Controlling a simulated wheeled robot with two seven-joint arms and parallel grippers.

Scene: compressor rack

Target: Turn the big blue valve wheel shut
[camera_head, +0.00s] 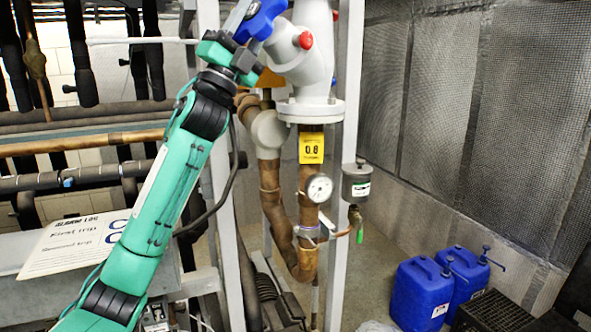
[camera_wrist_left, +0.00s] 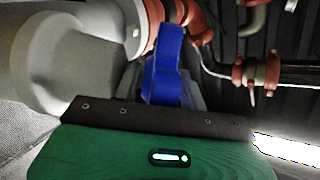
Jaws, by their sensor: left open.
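The big blue valve wheel (camera_head: 262,20) is at the top of the head view, beside the light grey valve body (camera_head: 308,62). Its upper part is cut off by the picture edge. My left gripper (camera_head: 241,28), on the green arm from the lower left, is at the wheel's left side and overlaps its edge. It is open. In the left wrist view, the blue wheel (camera_wrist_left: 163,72) is seen nearly edge-on just past the gripper body, in front of the fingers' place. I cannot tell whether the fingers touch it. My right gripper is not in view.
A grey rack post (camera_head: 346,110) stands right of the valve. Below it are a yellow 0.8 tag (camera_head: 311,148), a gauge (camera_head: 319,187) and copper pipe. Blue canisters (camera_head: 421,294) stand on the floor at right. A paper sign (camera_head: 75,243) is left of my arm.

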